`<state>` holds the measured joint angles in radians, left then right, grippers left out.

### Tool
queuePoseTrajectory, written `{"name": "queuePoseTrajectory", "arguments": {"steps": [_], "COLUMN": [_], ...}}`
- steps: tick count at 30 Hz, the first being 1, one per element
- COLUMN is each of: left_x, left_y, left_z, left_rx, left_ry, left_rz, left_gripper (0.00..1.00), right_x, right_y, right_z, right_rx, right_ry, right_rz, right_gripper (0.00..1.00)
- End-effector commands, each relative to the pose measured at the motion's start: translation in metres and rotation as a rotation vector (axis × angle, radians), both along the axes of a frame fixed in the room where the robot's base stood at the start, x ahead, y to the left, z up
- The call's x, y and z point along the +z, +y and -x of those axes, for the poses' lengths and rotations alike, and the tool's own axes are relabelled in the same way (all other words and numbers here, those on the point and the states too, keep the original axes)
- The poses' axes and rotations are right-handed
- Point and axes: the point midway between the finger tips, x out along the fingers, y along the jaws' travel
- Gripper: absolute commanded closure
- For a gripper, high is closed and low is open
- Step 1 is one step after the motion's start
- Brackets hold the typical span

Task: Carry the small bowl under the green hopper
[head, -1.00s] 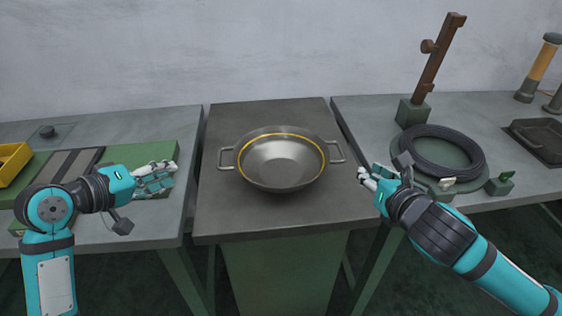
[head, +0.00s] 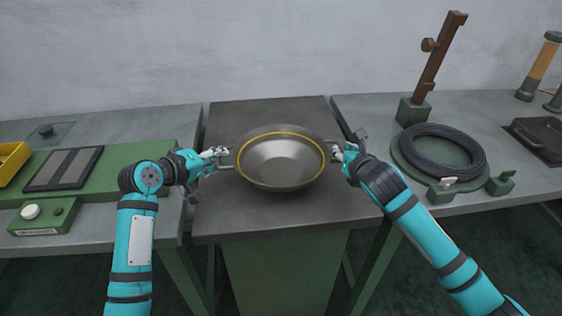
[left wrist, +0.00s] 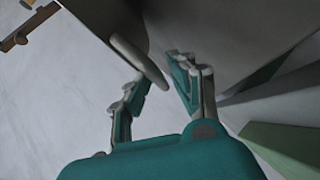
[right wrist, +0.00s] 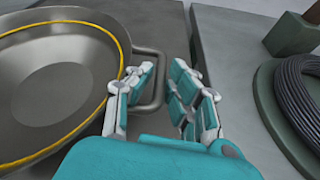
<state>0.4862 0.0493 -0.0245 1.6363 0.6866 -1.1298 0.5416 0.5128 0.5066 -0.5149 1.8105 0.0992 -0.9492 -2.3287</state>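The small bowl (head: 280,165) is a round metal pan with a yellow ring inside its rim and two side handles. It stands upright on the middle grey table. My left gripper (head: 218,155) is at its left handle; in the left wrist view the fingers (left wrist: 160,85) are apart, with the handle (left wrist: 140,60) reaching between them. My right gripper (head: 341,151) is at the right handle; in the right wrist view the open fingers (right wrist: 160,85) stand either side of that handle (right wrist: 158,70). I see no green hopper.
The middle table (head: 285,218) is otherwise bare. The left table holds a green scale-like device (head: 45,212) and a yellow bin (head: 10,160). The right table holds a black cable coil (head: 440,150), a brown post (head: 438,60) and a dark tray (head: 540,140). Gaps separate the tables.

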Motion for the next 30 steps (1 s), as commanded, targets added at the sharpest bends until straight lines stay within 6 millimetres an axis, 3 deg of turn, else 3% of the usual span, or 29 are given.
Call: {"name": "queuePoseTrajectory", "arguments": {"steps": [12,16,18,30], "left_x": [-0.0036,-0.0036,-0.0035,-0.0029], "left_y": [-0.0046,-0.0045,-0.0046,-0.0049], "left_z": [-0.0061,-0.006,-0.0058,-0.0058], "left_rx": [0.0,0.0,0.0,-0.001], "left_ry": [-0.001,-0.001,-0.001,-0.002], "left_rz": [-0.001,-0.001,-0.001,-0.001], "left_gripper": [0.77,0.91,1.0,1.0], "right_x": [-0.0034,-0.0034,-0.0034,-0.0032], "right_y": [0.001,0.0009,0.0009,0.0011], "right_z": [-0.0075,-0.0074,-0.0074,-0.0073], "right_rx": [0.001,0.001,0.001,0.001], "right_ry": [0.0,0.0,0.0,0.0], "right_rz": [0.0,0.0,0.0,0.0], "right_gripper": [0.83,0.97,1.0,1.0]}}
